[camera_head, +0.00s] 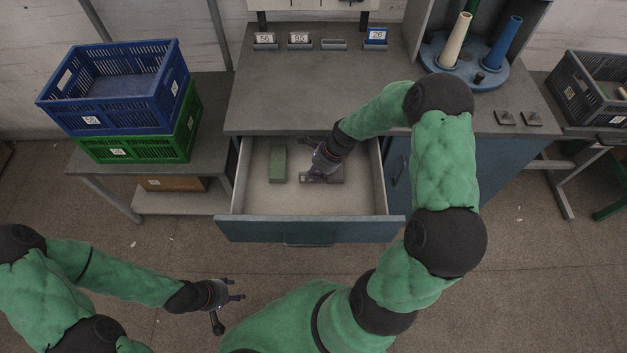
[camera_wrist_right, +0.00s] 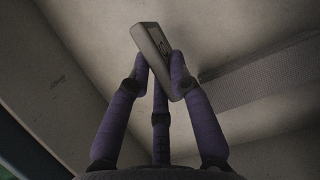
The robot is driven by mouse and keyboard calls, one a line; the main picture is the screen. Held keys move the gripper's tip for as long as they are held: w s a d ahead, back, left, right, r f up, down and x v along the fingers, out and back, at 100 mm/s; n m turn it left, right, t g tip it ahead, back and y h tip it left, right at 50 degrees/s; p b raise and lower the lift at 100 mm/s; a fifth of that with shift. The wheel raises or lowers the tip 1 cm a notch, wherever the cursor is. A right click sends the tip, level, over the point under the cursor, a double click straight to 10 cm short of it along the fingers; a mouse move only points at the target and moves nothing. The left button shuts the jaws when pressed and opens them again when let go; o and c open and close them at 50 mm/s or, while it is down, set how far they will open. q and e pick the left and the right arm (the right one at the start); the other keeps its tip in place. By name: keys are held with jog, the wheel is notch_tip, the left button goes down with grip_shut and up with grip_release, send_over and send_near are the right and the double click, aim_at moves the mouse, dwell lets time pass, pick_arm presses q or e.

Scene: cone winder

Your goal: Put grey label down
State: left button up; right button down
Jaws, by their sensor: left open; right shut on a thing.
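The grey label (camera_wrist_right: 152,45) is a small flat grey piece with a dark mark on its face. My right gripper (camera_wrist_right: 160,80) is shut on it, with purple fingers around its lower end. In the head view my right gripper (camera_head: 314,173) reaches down inside the open drawer (camera_head: 305,227), and mostly hides the label. I cannot tell whether the label touches the drawer floor. My left gripper (camera_head: 238,291) is open and empty, over the floor in front of the drawer.
A green block (camera_head: 278,163) lies in the drawer left of my right gripper. Labels in holders (camera_head: 299,39) stand along the back of the worktop (camera_head: 300,100). Blue and green crates (camera_head: 120,100) are stacked at left. Cones stand on a blue base (camera_head: 490,78) at right.

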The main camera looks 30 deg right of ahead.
aim_at(310, 183)
notch_tip(310, 183, down, 4)
jog(key=shift+w+r+b, duration=0.1)
jog(key=shift+r+b, duration=0.15)
jog(key=shift+b, duration=0.75)
jog(key=shift+r, duration=0.1)
jog(key=c, duration=1.1)
grip_release()
jog(key=p+v, duration=0.5)
jog(key=v, duration=0.7)
jog(key=shift+w, duration=0.1)
jog(key=shift+r, duration=0.1)
